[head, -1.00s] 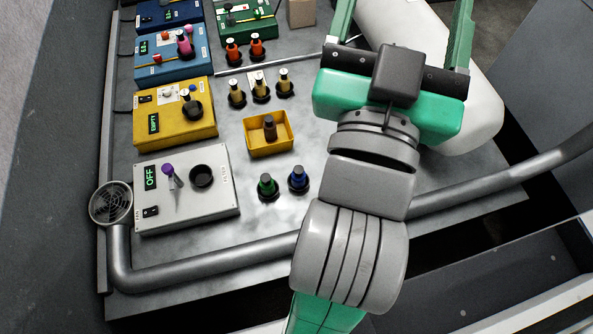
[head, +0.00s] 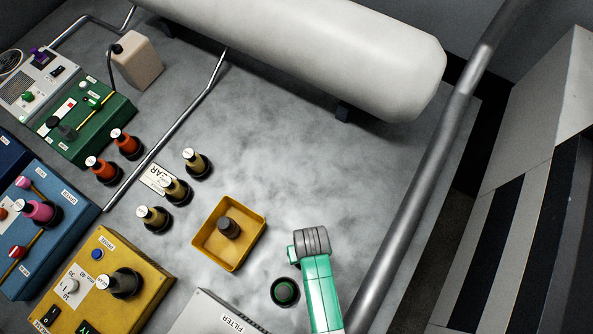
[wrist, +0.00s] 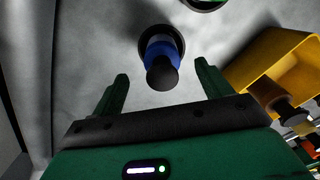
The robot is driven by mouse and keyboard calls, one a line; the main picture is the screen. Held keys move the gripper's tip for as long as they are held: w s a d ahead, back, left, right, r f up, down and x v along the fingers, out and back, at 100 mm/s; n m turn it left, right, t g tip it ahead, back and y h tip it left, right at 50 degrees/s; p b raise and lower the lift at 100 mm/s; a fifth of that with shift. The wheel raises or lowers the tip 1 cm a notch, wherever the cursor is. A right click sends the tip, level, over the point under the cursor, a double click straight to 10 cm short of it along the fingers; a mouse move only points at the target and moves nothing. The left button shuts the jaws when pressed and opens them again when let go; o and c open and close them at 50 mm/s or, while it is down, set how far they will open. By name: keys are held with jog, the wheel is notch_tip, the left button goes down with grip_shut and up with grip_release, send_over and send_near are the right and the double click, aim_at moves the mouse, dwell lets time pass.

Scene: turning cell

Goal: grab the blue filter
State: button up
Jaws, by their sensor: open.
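The blue filter (wrist: 161,52) stands in a dark round holder on the grey bench in the wrist view. It has a blue band and a dark knob-like top facing the camera. My gripper (wrist: 162,71) is open, with its two green fingers apart. The blue filter appears between and just beyond the fingertips, with no visible contact. In the head view I cannot see the blue filter; my arm stands near where it would be, beside the green filter (head: 285,292).
A grey FILTER box (head: 215,317), a yellow box (head: 140,262) and a pipe rail (head: 415,190) surround the area. Bare bench lies beyond.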

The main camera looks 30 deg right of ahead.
notch_tip(320, 180, down, 2)
jog(key=shift+s+d+f, duration=0.1)
jog(key=shift+f, duration=0.05)
jog(key=f, duration=0.2)
jog(key=w+f+b, duration=0.1)
jog(key=f, duration=0.1)
jog(key=shift+f, duration=0.1)
jog(key=shift+f+b, duration=0.3)
jog(key=shift+f, duration=0.25)
jog(key=shift+r, duration=0.1)
jog(key=c, duration=1.2)
notch_tip(320, 180, up, 10)
jog(key=shift+p, duration=1.1)
